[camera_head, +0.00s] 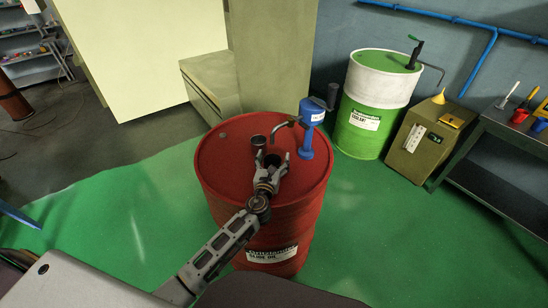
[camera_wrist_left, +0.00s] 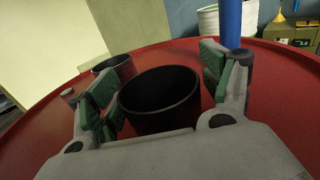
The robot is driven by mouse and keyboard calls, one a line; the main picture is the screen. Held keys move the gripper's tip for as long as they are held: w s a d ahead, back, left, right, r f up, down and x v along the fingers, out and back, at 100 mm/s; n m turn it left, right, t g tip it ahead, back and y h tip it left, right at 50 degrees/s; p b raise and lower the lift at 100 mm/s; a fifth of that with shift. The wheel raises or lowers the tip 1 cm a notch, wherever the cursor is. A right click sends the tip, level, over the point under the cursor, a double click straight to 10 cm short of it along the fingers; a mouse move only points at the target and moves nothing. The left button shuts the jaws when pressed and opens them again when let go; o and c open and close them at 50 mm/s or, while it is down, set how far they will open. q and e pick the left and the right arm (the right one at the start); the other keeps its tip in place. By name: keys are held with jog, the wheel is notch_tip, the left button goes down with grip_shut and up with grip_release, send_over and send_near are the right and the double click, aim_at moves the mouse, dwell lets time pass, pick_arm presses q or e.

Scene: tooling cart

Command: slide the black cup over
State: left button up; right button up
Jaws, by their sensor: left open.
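A black cup (camera_wrist_left: 160,121) stands upright on the red drum's lid. In the left wrist view it sits between the two green-padded fingers of my left gripper (camera_wrist_left: 164,72), with a visible gap to the right finger; I cannot tell if the left finger touches it. In the head view the black cup (camera_head: 272,161) shows small between the fingers of my left gripper (camera_head: 273,156), which is open. A second dark, round, open cup (camera_head: 258,140) stands just beyond, and it also shows partly behind the left finger in the left wrist view (camera_wrist_left: 108,62).
The red drum (camera_head: 228,160) bears a blue hand pump (camera_head: 312,115) with a spout, close right of the fingers. A small cap sits at the lid's left. A green and white drum (camera_head: 362,135), a tan box and a tool cart stand at right.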

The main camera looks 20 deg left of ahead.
pick_arm(q)
jog(key=shift+s+d, duration=0.15)
jog(key=shift+s, duration=1.6)
jog(key=shift+s+d, duration=0.2)
jog(key=shift+s, duration=1.55)
jog(key=shift+s+d, duration=0.15)
jog(key=shift+s, duration=1.6)
